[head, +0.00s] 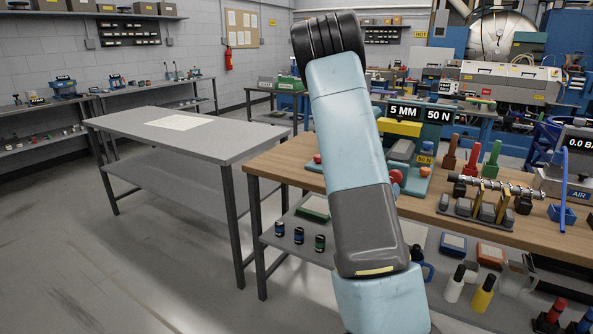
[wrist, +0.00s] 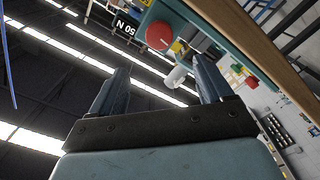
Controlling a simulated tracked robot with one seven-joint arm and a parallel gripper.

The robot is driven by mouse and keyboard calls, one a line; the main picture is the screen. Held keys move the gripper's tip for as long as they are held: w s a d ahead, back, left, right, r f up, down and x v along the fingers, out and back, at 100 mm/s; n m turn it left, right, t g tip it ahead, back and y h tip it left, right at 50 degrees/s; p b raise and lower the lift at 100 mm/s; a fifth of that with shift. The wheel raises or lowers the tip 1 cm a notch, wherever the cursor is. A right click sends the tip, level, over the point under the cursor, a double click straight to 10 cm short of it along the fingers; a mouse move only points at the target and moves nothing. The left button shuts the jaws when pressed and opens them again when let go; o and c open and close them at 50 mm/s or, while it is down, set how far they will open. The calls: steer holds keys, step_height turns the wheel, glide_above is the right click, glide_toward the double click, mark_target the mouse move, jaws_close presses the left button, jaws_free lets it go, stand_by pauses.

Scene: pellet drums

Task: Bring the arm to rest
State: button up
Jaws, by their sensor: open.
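My arm (head: 350,130) stands raised across the middle of the head view, in front of the wooden bench, with light blue links and dark joints. My gripper does not show in the head view. In the wrist view my gripper (wrist: 163,72) has its two dark fingers spread wide apart with nothing held between them. Beyond the fingers, a red round button (wrist: 158,35) on a teal fixture and the ceiling lights show at a tilted angle. I cannot tell the distance from the fingers to the fixture.
The wooden bench (head: 283,164) carries the teal fixture (head: 433,133) with "5 MM" and "50 N" signs, coloured handles (head: 471,154) and a metal shaft. A lower shelf holds bottles and boxes. A grey table (head: 200,148) with a pale sheet is mostly bare. The floor at left is clear.

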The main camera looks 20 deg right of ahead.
steer(key=shift+w, duration=0.1)
steer(key=w+a+r+y, duration=0.1)
steer(key=a+r+y, duration=0.5)
steer(key=a, duration=0.5)
steer(key=a+r+y, duration=0.5)
steer(key=a+y, duration=0.1)
steer(key=a, duration=0.4)
steer(key=s+a+r+g, duration=0.1)
steer(key=s+a+r, duration=0.2)
steer(key=s, duration=0.4)
steer(key=s+a+r+n+g+y, duration=0.1)
steer(key=s+a+r+g, duration=0.1)
steer(key=s+a, duration=0.3)
steer(key=s+a+r+n+g+y, duration=0.1)
steer(key=s+a+r, duration=0.3)
steer(key=s, duration=0.5)
steer(key=shift+s+a+r+g, duration=0.15)
steer(key=shift+s+r+g, duration=0.15)
steer(key=shift+g, duration=0.3)
steer(key=shift+c, duration=0.5)
